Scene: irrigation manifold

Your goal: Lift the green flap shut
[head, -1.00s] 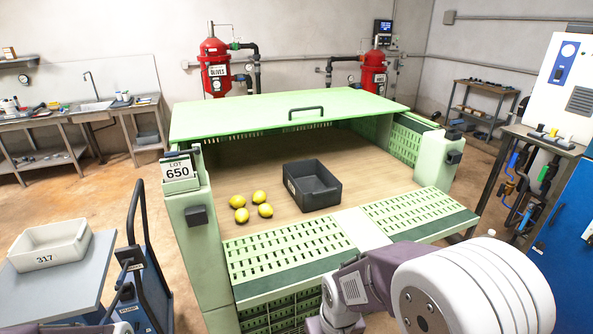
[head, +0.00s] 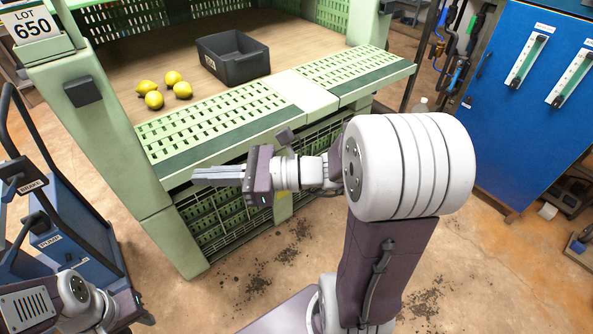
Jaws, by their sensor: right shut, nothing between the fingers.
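The green flap (head: 307,90) is the slatted front panel of the big green bin, with a pale middle plate and a dark green front edge. It hangs open, lowered outward and roughly level at the bin's front. My right gripper (head: 198,176) is shut and empty. Its fingers point left, just in front of and below the flap's front edge at its left half in the picture. I cannot tell whether they touch it. My left gripper is out of view; only part of my left arm shows at the lower left.
Several lemons (head: 172,77) and a dark grey tray (head: 233,60) sit on the bin's floor behind the flap. The bin's left post (head: 110,140) carries a LOT 650 sign. A blue cart (head: 75,245) stands at left, a blue cabinet (head: 530,130) at right.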

